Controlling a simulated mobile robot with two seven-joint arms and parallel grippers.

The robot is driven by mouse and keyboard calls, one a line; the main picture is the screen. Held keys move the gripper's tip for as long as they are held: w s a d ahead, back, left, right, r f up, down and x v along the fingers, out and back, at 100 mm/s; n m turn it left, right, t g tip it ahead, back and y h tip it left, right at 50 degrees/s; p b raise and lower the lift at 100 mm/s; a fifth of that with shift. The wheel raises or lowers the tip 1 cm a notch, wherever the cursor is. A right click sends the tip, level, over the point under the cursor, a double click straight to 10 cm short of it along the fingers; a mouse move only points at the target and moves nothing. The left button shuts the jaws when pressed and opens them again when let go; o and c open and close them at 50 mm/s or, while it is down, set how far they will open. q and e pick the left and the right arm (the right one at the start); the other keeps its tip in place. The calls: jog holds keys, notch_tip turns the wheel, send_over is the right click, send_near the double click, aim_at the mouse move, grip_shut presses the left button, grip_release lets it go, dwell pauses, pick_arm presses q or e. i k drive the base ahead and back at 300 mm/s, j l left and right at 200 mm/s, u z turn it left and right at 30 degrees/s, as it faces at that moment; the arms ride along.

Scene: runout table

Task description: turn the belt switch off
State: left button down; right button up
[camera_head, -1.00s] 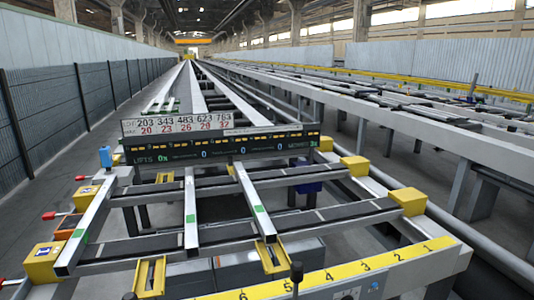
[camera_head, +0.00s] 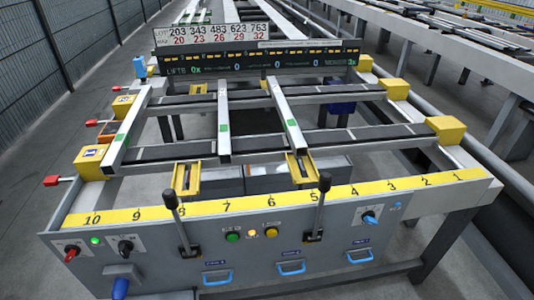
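The control panel (camera_head: 150,262) runs across the front of the runout table, below the yellow numbered strip. At its left end are a red knob (camera_head: 72,252), a lit green lamp (camera_head: 95,240) and a dark rotary knob (camera_head: 126,246) with a pale plate. At its right end is a blue-and-black rotary knob (camera_head: 370,218) on a white plate. The labels are too small to read, so I cannot tell which knob is the belt switch. Neither of my grippers is in view.
Two black levers (camera_head: 178,222) (camera_head: 321,200) stand up from the panel. Between them are a green button (camera_head: 232,237) and a yellow button (camera_head: 271,232). Blue handles (camera_head: 291,267) sit below. Metal bars (camera_head: 223,125) lie across the dark belts. A sign board (camera_head: 255,55) stands behind.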

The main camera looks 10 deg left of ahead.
aim_at(72, 251)
jog(key=u, duration=1.8)
jog(key=i+z, duration=0.15)
jog(key=z, duration=0.2)
jog(key=i+j+z, duration=0.1)
jog(key=z, duration=0.3)
jog(key=i+j+z, duration=0.1)
jog(key=z, duration=0.25)
jog(key=j, duration=0.1)
